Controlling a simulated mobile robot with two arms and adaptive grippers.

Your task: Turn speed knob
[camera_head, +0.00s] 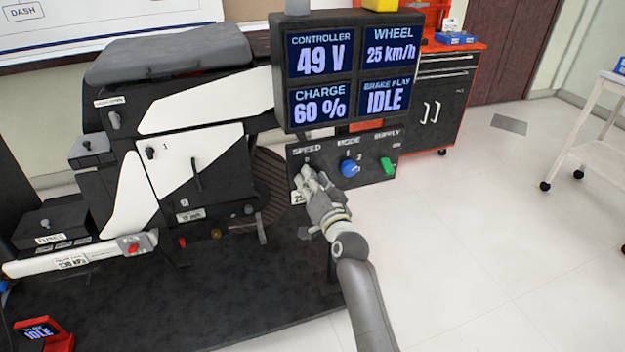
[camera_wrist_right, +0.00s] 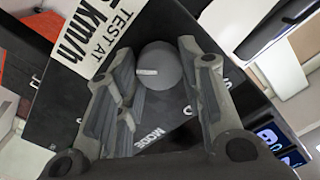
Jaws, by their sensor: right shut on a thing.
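The speed knob is a round grey knob (camera_wrist_right: 163,72) with a white pointer mark, seen in the right wrist view on a black panel. In the head view it is hidden behind my right gripper (camera_head: 311,181), which is at the panel (camera_head: 331,160) below the SPEED label. In the wrist view the two fingers of my right gripper (camera_wrist_right: 157,54) stand on either side of the knob, shut on it. The display (camera_head: 348,70) above reads 49 V, 25 km/h, 60 % and IDLE. My left gripper is not in view.
A blue mode knob (camera_head: 349,168) and a green supply switch (camera_head: 387,165) sit right of my gripper on the same panel. A black and white scooter body (camera_head: 190,160) stands at left.

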